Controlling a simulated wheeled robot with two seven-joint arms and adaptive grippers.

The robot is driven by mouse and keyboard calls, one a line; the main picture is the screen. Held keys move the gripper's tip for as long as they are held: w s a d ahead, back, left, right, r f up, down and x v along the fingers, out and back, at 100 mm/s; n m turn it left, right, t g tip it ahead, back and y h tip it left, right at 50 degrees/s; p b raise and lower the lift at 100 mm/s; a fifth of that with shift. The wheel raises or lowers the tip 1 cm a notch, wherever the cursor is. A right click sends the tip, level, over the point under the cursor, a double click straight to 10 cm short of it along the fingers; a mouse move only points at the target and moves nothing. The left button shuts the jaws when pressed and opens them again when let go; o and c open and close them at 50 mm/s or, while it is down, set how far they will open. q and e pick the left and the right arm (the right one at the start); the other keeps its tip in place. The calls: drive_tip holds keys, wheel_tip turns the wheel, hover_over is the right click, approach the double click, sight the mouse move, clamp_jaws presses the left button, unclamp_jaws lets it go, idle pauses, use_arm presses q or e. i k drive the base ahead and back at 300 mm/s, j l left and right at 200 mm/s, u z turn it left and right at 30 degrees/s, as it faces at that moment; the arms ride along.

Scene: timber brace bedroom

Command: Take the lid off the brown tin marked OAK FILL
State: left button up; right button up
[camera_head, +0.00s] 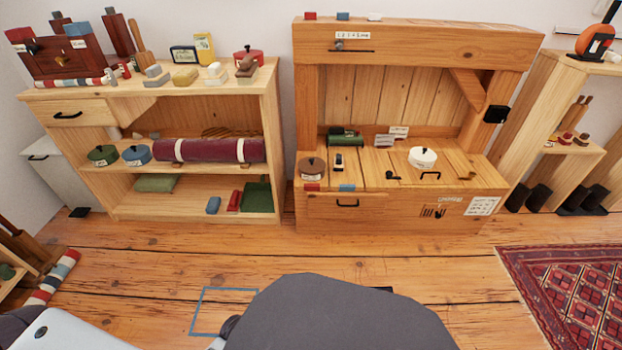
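A round brown tin (312,171) stands at the left front of the wooden bench (370,182). Its lid (312,163) is on and has a dark knob on top. A pale label shows on its front, too small to read. Neither of my grippers is in view; only parts of my own body show along the bottom edge.
The left shelf unit (190,98) holds a rolled maroon bundle (210,150) and several small blocks. The bench has an upper beam (410,45) over its back. A red patterned rug (575,285) lies at right.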

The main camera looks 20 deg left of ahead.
sight(308, 165)
drive_tip(key=i+l, duration=0.15)
drive_tip(key=l, duration=0.25)
drive_tip(key=i+l, duration=0.1)
drive_tip(key=l, duration=0.3)
drive_tip(key=i+l, duration=0.15)
drive_tip(key=l, duration=0.3)
